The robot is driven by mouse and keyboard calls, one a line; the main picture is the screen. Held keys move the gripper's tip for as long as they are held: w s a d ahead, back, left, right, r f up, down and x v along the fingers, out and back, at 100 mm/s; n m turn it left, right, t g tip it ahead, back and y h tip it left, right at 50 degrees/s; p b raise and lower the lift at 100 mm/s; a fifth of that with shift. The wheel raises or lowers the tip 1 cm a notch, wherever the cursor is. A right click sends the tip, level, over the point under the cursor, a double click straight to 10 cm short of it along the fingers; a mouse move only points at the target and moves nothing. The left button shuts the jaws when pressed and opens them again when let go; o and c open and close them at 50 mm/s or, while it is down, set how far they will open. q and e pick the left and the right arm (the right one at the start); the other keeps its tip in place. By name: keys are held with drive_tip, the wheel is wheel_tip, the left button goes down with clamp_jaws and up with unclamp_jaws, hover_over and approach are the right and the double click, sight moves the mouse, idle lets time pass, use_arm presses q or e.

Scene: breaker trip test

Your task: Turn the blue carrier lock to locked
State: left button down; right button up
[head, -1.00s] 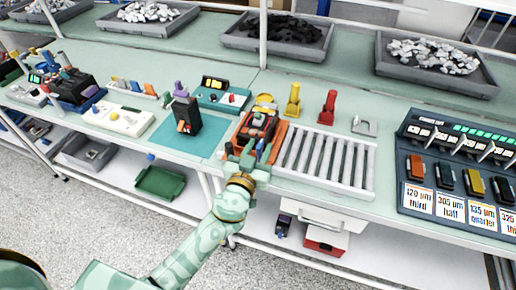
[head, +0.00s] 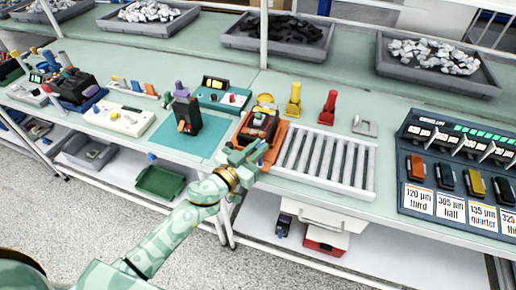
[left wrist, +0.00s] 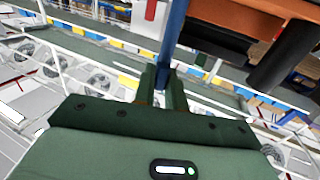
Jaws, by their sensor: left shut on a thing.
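The orange carrier (head: 277,140) sits at the front edge of the bench in the head view, with a dark breaker (head: 258,124) on it. My left gripper (head: 254,155) is at the carrier's near side. In the left wrist view the left gripper's dark green fingers (left wrist: 163,85) are shut on the blue carrier lock (left wrist: 174,38), seen as a long blue bar running up between them. The carrier's orange underside (left wrist: 235,15) shows at the upper right there. Which setting the lock stands at cannot be told. My right gripper is not in view.
A slatted grey rack (head: 325,160) stands just right of the carrier. Yellow (head: 293,100) and red (head: 328,108) upright pieces stand behind it. A dark block (head: 187,114) stands on the teal mat (head: 165,137) to the left. A dark cylinder (left wrist: 285,55) hangs near the gripper in the wrist view.

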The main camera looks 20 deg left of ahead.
use_arm(q)
drive_tip(key=m+h, duration=0.1)
drive_tip(key=m+g+h, duration=0.1)
drive_tip(key=shift+w+a+r+h, duration=0.1)
drive_tip(key=shift+a+h, duration=0.15)
drive_tip(key=shift+h, duration=0.15)
drive_tip(key=m+g+h, duration=0.3)
drive_tip(key=m+g+h+b, duration=0.1)
drive_tip(key=g+h, duration=0.1)
drive_tip(key=shift+w+a+f+m, duration=0.25)
drive_tip(key=shift+w+m, duration=0.05)
drive_tip(key=shift+w+r+m+g+h+b, duration=0.1)
drive_tip(key=shift+m+g+h+b, duration=0.55)
drive_tip(key=shift+m+g+b, duration=1)
drive_tip(key=shift+w+f+m+g+h+b, duration=0.15)
drive_tip(key=shift+m+g+h+b, duration=0.65)
drive_tip(key=shift+g+b, duration=1.6)
drive_tip(key=shift+w+r+m+g+h+b, duration=0.15)
drive_tip(key=shift+m+g+h+b, duration=0.3)
drive_tip(key=shift+m+g+b, duration=1.3)
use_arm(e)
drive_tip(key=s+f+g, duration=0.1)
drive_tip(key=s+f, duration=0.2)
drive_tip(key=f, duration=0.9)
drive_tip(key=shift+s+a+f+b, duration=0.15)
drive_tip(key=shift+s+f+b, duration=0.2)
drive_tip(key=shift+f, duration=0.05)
use_arm(q)
drive_tip(key=shift+n, duration=0.3)
